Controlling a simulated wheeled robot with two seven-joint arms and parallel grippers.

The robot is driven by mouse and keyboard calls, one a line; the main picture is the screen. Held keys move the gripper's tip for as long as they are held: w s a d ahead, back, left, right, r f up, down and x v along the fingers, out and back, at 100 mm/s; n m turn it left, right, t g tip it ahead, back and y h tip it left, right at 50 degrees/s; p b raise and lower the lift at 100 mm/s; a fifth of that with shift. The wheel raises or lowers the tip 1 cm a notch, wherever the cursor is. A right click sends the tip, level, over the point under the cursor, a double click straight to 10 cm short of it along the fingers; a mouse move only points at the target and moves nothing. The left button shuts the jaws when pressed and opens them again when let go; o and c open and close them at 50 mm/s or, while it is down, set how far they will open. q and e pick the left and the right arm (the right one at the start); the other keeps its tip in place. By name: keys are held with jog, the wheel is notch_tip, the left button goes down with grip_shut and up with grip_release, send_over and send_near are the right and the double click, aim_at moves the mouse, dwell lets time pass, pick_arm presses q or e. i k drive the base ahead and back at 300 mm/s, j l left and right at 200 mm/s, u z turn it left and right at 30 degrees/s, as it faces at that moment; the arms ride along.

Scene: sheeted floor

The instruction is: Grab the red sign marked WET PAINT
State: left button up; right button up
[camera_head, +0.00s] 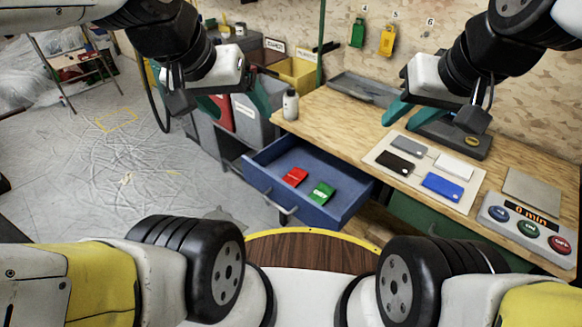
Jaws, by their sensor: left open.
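A small red sign (295,177) lies flat in the open blue drawer (338,207), left of a green sign (321,193). Any wording on the red sign is too small to read. My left gripper (238,107) is open, with teal fingers, well above and left of the drawer, apart from the red sign. My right gripper (415,113) hangs over the workbench (330,117), right of and above the drawer. How far its teal fingers are apart is unclear.
A pale board (415,190) with several coloured cards and a button panel (527,228) occupy the bench's right. Green (358,33) and yellow (387,41) tags hang on the wall. Floor at left is mostly clear.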

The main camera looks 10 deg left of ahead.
aim_at(296, 176)
jog(key=i+j, duration=0.1)
jog(key=j, duration=0.3)
jog(key=i+j, duration=0.1)
jog(key=j, duration=0.35)
jog(key=i+j, duration=0.15)
jog(key=j, duration=0.25)
jog(key=z, duration=0.05)
